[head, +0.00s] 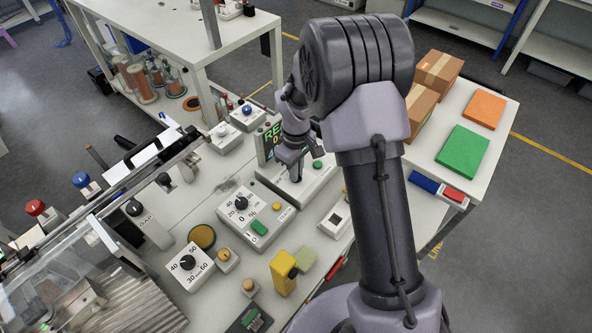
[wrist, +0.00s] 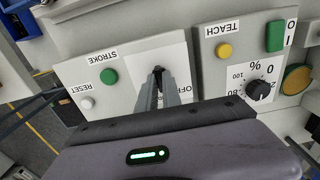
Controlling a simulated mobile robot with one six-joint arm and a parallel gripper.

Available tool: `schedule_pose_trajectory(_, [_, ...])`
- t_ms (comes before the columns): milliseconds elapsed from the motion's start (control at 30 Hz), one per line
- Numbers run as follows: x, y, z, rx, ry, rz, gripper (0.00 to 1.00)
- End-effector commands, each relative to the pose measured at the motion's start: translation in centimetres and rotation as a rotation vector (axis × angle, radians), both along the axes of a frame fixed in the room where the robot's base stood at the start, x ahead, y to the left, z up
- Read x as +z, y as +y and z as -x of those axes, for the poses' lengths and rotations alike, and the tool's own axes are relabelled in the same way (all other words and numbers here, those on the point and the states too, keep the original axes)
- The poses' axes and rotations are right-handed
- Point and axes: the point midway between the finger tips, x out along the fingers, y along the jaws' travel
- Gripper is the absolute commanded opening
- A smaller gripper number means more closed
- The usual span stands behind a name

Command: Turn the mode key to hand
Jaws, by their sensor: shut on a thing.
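The mode key (wrist: 158,70) is a small dark knob on a white plate (wrist: 180,60) in the wrist view. The plate shows part of an "OFF" label at its right; its other markings are hidden or unreadable, so I cannot tell the key's position. My gripper (wrist: 159,84) is shut on the key, with its two grey fingers close together over the plate. In the head view my gripper (head: 296,173) reaches down to the light-grey panel (head: 322,180), and its fingers hide the key.
Beside the key are a green STROKE button (wrist: 109,76) and a white RESET button (wrist: 87,103). The neighbouring panel holds a yellow TEACH button (wrist: 225,50), a percent dial (wrist: 258,90) and a green switch (wrist: 275,37). A lit display (head: 271,140) stands close behind my gripper.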

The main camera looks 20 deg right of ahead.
Motion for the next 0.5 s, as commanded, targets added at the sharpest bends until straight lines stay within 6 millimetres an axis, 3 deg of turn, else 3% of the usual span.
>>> schedule_pose_trajectory(167, [0.04, 0.00, -0.04, 0.001, -0.001, 0.000, 0.00])
schedule_pose_trajectory(200, [0.04, 0.00, -0.04, 0.001, -0.001, 0.000, 0.13])
schedule_pose_trajectory(300, [0.04, 0.00, -0.03, 0.001, -0.001, 0.000, 0.31])
schedule_pose_trajectory(500, [0.02, 0.00, -0.01, 0.001, 0.000, 0.000, 0.31])
